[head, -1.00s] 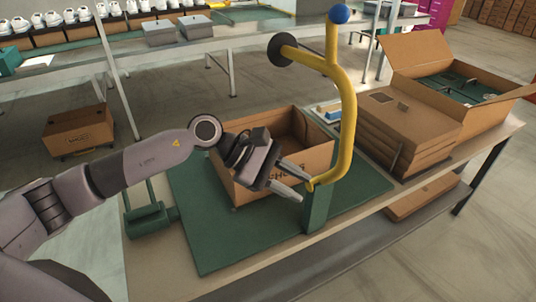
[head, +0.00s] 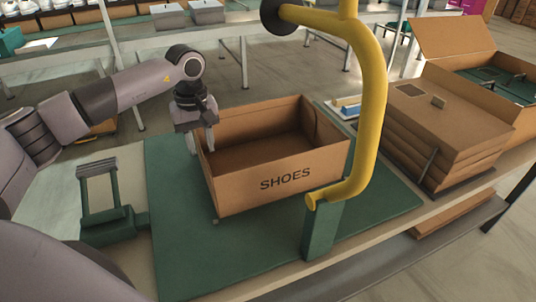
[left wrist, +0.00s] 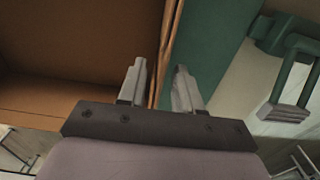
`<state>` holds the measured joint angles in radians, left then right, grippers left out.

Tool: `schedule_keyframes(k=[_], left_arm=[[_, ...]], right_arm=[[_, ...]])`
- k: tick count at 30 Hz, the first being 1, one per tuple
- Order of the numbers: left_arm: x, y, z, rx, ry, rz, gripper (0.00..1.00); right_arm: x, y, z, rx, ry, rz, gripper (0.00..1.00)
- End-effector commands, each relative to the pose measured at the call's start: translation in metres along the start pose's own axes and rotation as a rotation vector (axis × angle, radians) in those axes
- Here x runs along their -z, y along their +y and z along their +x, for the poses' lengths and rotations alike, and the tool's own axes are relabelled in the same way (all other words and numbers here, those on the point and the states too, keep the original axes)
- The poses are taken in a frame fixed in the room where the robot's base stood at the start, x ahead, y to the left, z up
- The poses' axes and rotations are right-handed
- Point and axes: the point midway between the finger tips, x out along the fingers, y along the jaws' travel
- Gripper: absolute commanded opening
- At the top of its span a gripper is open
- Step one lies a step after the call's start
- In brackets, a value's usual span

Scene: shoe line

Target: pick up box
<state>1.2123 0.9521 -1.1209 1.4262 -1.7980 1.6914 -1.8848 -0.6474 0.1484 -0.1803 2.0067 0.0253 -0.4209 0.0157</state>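An open, empty brown cardboard box (head: 240,188) marked "SHOES" stands upright on a green mat (head: 180,250) on the workbench. My left gripper (head: 201,150) points down at the box's left wall. In the left wrist view, its two fingers (left wrist: 160,78) are apart, with the edge of the box wall (left wrist: 168,40) running between them. One finger is over the box interior (left wrist: 80,60), the other over the mat side. Whether either finger touches the wall, I cannot tell. My right gripper is not in view.
A yellow curved pipe (head: 373,100) on a green post (head: 318,232) rises in front of the box's right side. A green fixture (head: 107,222) stands left of the mat. Flat cardboard stacks (head: 440,135) and an open carton (head: 455,42) are at the right.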

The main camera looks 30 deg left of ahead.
Motion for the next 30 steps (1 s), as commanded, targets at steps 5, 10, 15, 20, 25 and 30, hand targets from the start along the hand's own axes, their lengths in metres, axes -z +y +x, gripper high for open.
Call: schedule_keyframes(k=[5,10,15,20,25,30], left_arm=[[0.004,-0.002,0.023,0.003,-0.002,-0.001,0.34],[0.006,-0.002,0.048,0.001,-0.002,0.001,0.34],[0.006,-0.002,0.056,-0.001,-0.001,0.001,0.34],[0.006,-0.002,0.056,-0.001,0.000,0.001,0.34],[0.006,-0.002,0.056,-0.001,0.000,0.001,0.00],[0.006,-0.002,0.055,-0.004,0.000,0.000,0.00]], right_arm=[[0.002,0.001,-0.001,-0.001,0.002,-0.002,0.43],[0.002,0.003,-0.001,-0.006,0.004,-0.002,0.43],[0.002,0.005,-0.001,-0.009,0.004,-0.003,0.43],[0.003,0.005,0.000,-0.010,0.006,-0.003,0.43],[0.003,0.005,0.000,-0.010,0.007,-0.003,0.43],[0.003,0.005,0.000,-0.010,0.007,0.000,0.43]])
